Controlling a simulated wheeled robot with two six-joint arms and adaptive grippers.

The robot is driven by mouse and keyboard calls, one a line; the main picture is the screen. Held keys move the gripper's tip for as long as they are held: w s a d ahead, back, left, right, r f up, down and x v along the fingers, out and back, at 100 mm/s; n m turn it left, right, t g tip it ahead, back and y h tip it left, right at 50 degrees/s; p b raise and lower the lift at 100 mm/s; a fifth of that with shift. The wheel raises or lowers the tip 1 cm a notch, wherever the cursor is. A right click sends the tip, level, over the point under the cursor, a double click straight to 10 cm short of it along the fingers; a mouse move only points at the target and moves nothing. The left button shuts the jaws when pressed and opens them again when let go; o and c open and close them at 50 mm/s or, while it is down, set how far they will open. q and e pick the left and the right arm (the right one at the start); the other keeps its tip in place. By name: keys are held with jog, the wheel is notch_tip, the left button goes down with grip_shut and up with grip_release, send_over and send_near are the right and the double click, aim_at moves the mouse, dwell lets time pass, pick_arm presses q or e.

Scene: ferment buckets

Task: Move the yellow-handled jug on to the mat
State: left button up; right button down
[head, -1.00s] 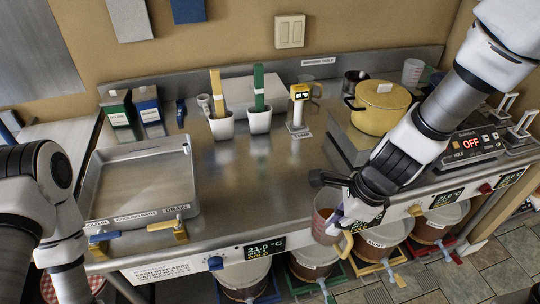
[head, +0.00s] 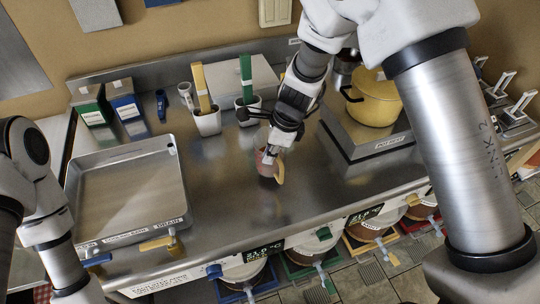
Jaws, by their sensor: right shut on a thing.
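The yellow-handled jug (head: 264,165) is small and reddish-brown, with its pale yellow handle (head: 281,172) on the right side. My right gripper (head: 272,151) is shut on it near the rim, coming from above and behind. The jug looks upright over the middle of the steel bench (head: 235,220); I cannot tell whether its base touches the bench. The gripper hides part of its top. I cannot make out a mat on the bench top. My left arm (head: 40,190) is at the left edge, and its gripper is out of view.
A shallow steel tray (head: 180,200) lies to the left. White cups with a yellow brush (head: 203,90) and a green brush (head: 246,75) stand behind the jug. A yellow pot (head: 372,100) sits on a raised block to the right. Buckets stand below the front edge.

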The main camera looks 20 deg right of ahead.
jog(key=f, duration=0.3)
jog(key=shift+s, duration=0.2)
jog(key=c, duration=1.7)
grip_release()
jog(key=shift+f, duration=0.15)
jog(key=o, duration=0.4)
jog(key=shift+s, duration=0.2)
jog(key=shift+r, duration=0.2)
